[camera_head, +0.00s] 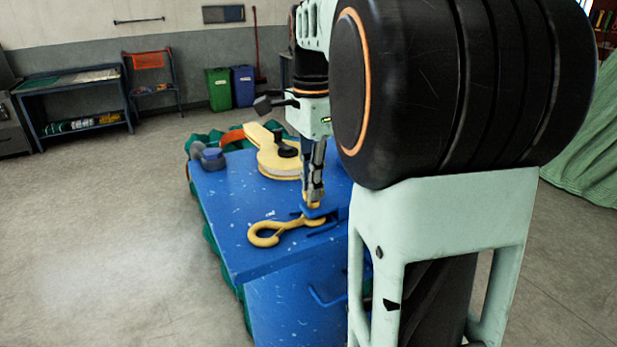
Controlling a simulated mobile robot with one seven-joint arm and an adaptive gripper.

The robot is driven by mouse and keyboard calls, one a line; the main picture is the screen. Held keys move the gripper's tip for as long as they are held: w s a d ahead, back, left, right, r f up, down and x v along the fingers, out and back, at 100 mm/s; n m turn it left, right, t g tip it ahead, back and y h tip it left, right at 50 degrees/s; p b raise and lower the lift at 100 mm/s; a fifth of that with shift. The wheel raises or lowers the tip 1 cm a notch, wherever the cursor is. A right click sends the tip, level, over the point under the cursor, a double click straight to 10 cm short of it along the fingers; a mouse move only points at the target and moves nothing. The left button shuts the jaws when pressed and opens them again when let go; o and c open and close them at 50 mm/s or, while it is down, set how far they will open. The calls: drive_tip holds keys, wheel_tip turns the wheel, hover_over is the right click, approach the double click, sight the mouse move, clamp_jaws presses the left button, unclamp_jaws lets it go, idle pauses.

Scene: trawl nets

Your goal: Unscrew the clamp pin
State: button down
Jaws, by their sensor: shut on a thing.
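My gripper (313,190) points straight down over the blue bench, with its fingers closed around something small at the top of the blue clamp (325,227). The held part is mostly hidden by the fingers; a bit of yellow shows at their tips, and I take it to be the clamp pin (312,205). A yellow hook (265,236) lies to the left of the clamp, its shank reaching into the clamp. My arm hides the right side of the clamp area.
The blue bench (222,215) also holds a yellow pulley block (272,158) behind my gripper and a grey-blue object (208,156) at the back left corner. Green netting hangs along the bench's left side. Floor to the left is clear. Green and blue bins (218,90) stand far back.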

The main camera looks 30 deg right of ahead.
drive_tip(key=n+p, duration=0.1)
drive_tip(key=n, duration=0.3)
drive_tip(key=shift+s+n, duration=0.15)
drive_tip(key=shift+n, duration=0.15)
drive_tip(key=n+p, duration=0.1)
drive_tip(key=n, duration=0.4)
drive_tip(key=shift+s+f, duration=0.1)
drive_tip(key=shift+f, duration=0.05)
drive_tip(key=n+p, duration=0.1)
drive_tip(key=n, duration=0.5)
drive_tip(key=shift+s+d, duration=0.1)
drive_tip(key=n+p, duration=0.1)
drive_tip(key=n, duration=0.4)
drive_tip(key=shift+d+f, duration=0.1)
drive_tip(key=n, duration=0.5)
drive_tip(key=shift+d+n+p, duration=0.1)
drive_tip(key=shift+n+p, duration=0.25)
drive_tip(key=shift+n, duration=0.05)
drive_tip(key=n, duration=0.5)
drive_tip(key=shift+d, duration=0.1)
drive_tip(key=n, duration=0.5)
drive_tip(key=shift+w+n, duration=0.2)
drive_tip(key=shift+n, duration=0.2)
drive_tip(key=shift+w+n, duration=0.1)
drive_tip(key=shift+n, duration=2.5)
